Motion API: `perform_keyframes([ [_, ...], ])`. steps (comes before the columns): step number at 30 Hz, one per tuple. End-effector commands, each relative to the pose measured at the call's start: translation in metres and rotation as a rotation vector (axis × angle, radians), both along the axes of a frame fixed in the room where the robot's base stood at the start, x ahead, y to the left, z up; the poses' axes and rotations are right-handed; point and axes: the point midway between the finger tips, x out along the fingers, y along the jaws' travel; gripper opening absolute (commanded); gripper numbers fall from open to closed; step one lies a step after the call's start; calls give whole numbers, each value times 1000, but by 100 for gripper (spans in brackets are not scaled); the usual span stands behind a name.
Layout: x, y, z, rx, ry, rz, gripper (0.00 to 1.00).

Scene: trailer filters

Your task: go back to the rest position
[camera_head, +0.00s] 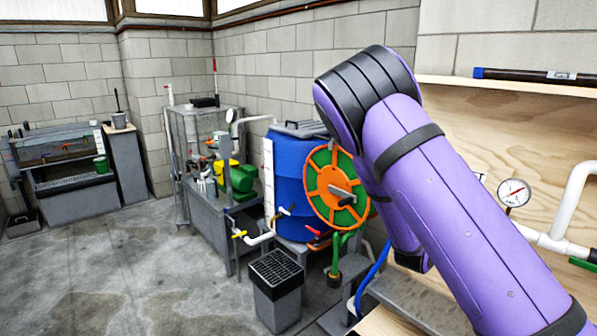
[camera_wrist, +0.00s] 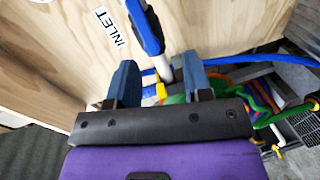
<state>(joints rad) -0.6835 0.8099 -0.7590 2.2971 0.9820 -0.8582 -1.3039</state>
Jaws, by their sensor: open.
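My gripper (camera_wrist: 160,78) shows in the wrist view with its two blue fingers spread apart. I see nothing held between them. A blue and black part (camera_wrist: 147,28) and a short white pipe (camera_wrist: 163,68) show beyond the gap between the fingers, and I cannot tell how far off they are. In the head view my purple arm crosses the right half and bends down behind itself. My gripper is hidden there.
A plywood panel (camera_wrist: 60,60) with an INLET label (camera_wrist: 109,27) is close by. The head view shows a pressure gauge (camera_head: 513,193), white pipe (camera_head: 573,195), blue barrel (camera_head: 290,180), orange-green wheel (camera_head: 320,187) and grey bin (camera_head: 277,303). Floor at left is clear.

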Motion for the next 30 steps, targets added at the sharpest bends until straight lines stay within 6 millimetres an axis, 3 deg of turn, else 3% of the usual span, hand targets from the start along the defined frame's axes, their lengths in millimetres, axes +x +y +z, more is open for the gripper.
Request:
perform_keyframes([
  [8,-9,24,10,489,-20,15,46],
  [14,-23,50,34,793,-19,34,46],
  [23,-62,88,93,1154,14,70,46],
  [30,-112,111,146,1344,70,90,46],
])
